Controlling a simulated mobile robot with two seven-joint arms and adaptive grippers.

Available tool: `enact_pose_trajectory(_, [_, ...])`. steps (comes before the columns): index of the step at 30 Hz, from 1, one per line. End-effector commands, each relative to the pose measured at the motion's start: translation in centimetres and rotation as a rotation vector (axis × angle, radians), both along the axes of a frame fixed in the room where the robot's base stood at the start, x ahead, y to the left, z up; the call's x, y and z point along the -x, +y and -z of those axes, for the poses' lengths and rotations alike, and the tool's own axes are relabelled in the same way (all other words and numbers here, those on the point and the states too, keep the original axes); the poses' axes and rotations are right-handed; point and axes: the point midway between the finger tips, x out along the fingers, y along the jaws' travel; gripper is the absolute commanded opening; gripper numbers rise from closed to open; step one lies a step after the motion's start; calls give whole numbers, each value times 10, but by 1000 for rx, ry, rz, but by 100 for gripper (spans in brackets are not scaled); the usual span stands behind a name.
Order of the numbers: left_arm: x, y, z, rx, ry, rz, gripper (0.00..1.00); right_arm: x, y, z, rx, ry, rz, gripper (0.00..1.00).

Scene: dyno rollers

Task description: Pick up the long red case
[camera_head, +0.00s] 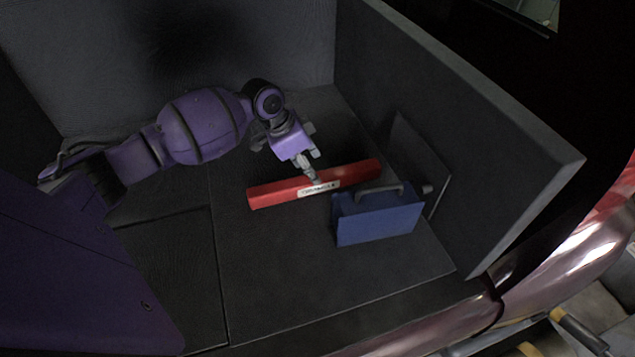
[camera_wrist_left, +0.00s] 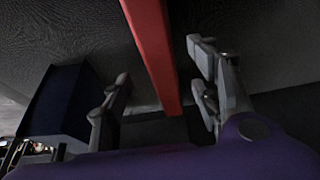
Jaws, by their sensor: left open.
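The long red case (camera_head: 275,192) lies on the dark floor of the trunk in the head view, with a white label near its middle. My left gripper (camera_head: 312,176) reaches in from the left and is over the middle of the case, hiding a small part of its top. In the left wrist view the red case (camera_wrist_left: 153,45) runs between the two open fingers (camera_wrist_left: 158,105), with a gap on each side. I cannot tell how far the fingertips reach down beside it. My right gripper is in neither view.
A blue box (camera_head: 378,220) with a handle stands just in front of the case's right part, close to it; it also shows at the left of the left wrist view (camera_wrist_left: 62,105). A tall dark side wall (camera_head: 450,120) bounds the right. Floor in front is clear.

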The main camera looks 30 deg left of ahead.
Motion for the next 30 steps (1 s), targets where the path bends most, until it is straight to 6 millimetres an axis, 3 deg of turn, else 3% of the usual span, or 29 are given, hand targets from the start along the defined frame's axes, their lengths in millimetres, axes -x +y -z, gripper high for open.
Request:
enact_pose_trajectory(10, [-12,-11,45,0,0,-1,56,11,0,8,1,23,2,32])
enact_pose_trajectory(20, [-15,-13,53,-2,0,1,56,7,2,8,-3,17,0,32])
enact_pose_trajectory(30, [-14,-13,53,-2,0,1,13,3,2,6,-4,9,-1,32])
